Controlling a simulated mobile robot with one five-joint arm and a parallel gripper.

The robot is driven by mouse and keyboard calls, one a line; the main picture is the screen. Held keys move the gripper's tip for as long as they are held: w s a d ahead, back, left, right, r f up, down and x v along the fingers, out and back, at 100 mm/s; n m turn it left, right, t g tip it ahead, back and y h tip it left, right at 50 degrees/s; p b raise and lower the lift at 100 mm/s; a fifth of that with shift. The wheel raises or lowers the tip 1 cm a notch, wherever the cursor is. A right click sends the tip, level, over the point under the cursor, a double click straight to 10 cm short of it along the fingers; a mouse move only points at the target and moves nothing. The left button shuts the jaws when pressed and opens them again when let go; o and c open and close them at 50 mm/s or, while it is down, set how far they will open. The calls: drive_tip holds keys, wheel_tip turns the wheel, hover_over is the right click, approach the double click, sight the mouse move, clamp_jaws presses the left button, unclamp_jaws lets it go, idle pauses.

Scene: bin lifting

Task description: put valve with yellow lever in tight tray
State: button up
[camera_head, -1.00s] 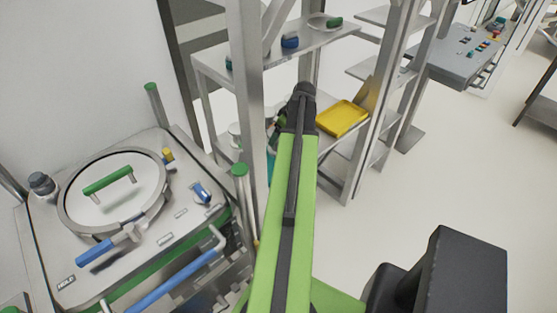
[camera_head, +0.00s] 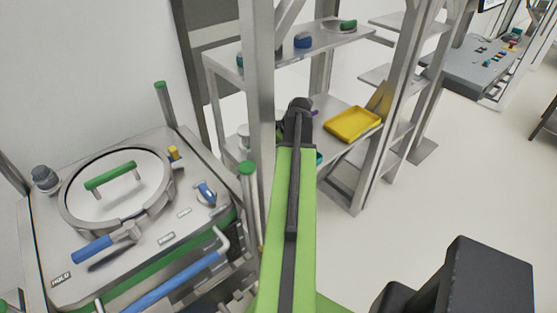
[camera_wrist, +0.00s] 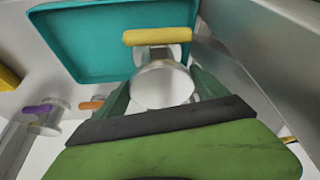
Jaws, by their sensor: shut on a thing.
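In the wrist view, my gripper (camera_wrist: 163,92) is shut on a silver valve with a yellow lever (camera_wrist: 160,37). The valve's round metal body lies between the two green fingers. A teal tray (camera_wrist: 75,65) lies beyond the valve, and the lever overlaps its near edge in the picture. I cannot tell the height of the valve above the tray. In the head view, the arm's dark end (camera_head: 298,112) hides the gripper and the valve. Only a small teal piece (camera_head: 319,158) shows beside the arm.
A yellow tray (camera_head: 352,124) sits on the shelf right of the arm. A purple-lever valve (camera_wrist: 40,112) and an orange-lever one (camera_wrist: 90,105) stand left of my gripper. A metal post (camera_head: 259,100) stands close to the arm. A machine with a round lid (camera_head: 115,190) is at left.

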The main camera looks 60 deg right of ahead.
wheel_tip(320, 180, down, 4)
drive_tip(key=b, duration=0.3)
drive_tip(key=shift+r, duration=0.3)
drive_tip(key=shift+f, duration=0.1)
drive_tip(key=o, duration=2)
drive_tip(key=p+v, duration=1.1)
drive_tip(key=v, duration=0.1)
drive_tip(key=shift+s, duration=0.1)
